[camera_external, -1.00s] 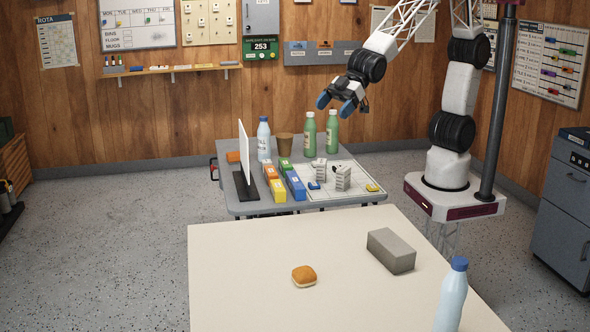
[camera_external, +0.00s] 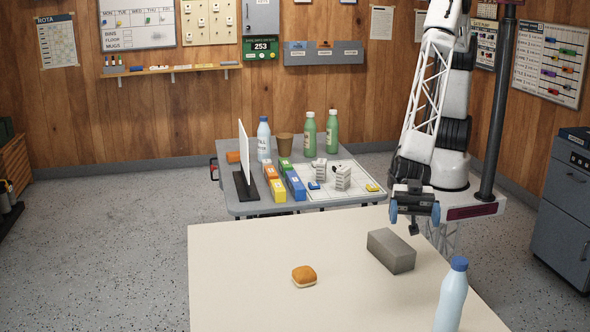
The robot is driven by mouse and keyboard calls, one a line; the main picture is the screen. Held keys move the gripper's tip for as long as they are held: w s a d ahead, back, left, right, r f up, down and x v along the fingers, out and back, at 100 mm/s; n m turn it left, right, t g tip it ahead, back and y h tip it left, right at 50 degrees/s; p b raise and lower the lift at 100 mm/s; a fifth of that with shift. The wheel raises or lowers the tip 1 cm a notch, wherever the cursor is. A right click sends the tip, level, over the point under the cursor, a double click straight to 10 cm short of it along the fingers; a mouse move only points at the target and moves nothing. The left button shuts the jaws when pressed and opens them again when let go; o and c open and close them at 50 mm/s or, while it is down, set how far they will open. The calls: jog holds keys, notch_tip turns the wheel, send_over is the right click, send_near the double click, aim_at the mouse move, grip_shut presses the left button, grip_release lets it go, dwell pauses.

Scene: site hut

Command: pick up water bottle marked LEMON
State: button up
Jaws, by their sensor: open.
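Several bottles are in view, and I cannot read LEMON on any of them. A pale blue bottle with a blue cap (camera_external: 452,298) stands on the near table at the lower right, cut off by the picture's edge. A similar blue-capped bottle (camera_external: 264,140) stands on the back table. Two green bottles with white caps, one on the left (camera_external: 310,136) and one on the right (camera_external: 332,133), stand there too. My gripper (camera_external: 414,214) is open and empty, its blue fingertips apart. It appears above the far right part of the near table, up and left of the near bottle.
A grey block (camera_external: 391,251) lies on the near table (camera_external: 235,280) just below my gripper in the picture. A bread roll (camera_external: 304,276) lies left of it. The near table's left side is clear. The back table (camera_external: 240,208) holds a screen (camera_external: 243,160), coloured boxes and a brown cup (camera_external: 285,146).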

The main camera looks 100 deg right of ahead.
jog(key=s+a+f+n+g+y, duration=0.1)
jog(key=s+a+f+g+y, duration=0.1)
jog(key=s+a+f, duration=0.2)
jog(key=s+a, duration=0.1)
jog(key=a, duration=0.1)
jog(key=shift+s+a+n, duration=0.3)
jog(key=shift+s+a, duration=0.05)
jog(key=shift+s, duration=0.05)
send_near(458, 299)
jog(key=shift+w+a+f, duration=0.1)
jog(key=shift+w+a, duration=0.1)
jog(key=shift+a, duration=0.4)
jog(key=shift+a, duration=0.1)
jog(key=shift+x, duration=3)
jog(key=c, duration=1.3)
